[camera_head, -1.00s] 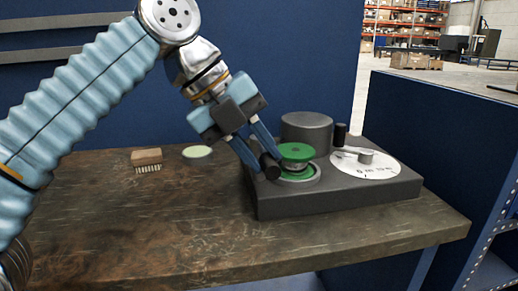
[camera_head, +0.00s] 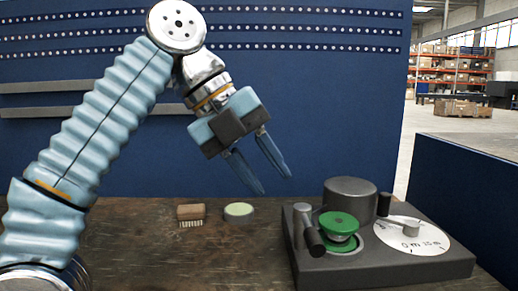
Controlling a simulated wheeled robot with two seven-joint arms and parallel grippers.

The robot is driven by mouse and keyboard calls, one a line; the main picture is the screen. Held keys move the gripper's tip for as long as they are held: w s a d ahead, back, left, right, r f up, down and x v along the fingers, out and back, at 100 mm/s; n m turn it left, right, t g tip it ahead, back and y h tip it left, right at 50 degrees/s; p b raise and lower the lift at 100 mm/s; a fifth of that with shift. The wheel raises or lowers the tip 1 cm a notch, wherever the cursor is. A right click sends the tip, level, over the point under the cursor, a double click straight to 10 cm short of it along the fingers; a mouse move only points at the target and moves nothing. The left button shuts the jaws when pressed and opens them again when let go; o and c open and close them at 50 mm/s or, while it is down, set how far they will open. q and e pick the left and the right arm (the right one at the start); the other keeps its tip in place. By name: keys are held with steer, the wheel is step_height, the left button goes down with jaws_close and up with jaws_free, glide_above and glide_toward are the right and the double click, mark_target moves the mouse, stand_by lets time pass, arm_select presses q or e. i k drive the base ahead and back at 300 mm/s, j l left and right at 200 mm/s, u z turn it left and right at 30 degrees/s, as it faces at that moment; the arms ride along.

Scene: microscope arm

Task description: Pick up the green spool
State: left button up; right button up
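The green spool (camera_head: 338,226) sits in a round recess near the front left of a dark grey device (camera_head: 385,268). It has a wide green top flange, a narrow grey middle and green below. My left gripper (camera_head: 274,187) hangs above and to the left of the spool, well apart from it. Its two blue fingers are spread, and nothing shows between them. My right gripper is not in view.
The device also carries a grey cylinder (camera_head: 350,197), a black-ended lever (camera_head: 314,243) left of the spool, and a white dial (camera_head: 412,235) with a knob. A brush (camera_head: 190,214) and a pale green-topped disc (camera_head: 239,211) stand left on the brown table (camera_head: 170,262).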

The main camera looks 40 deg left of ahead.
mark_target(338, 228)
steer(key=k+l, duration=0.35)
steer(key=l, duration=0.15)
steer(key=k+l, duration=0.35)
steer(key=l, duration=0.2)
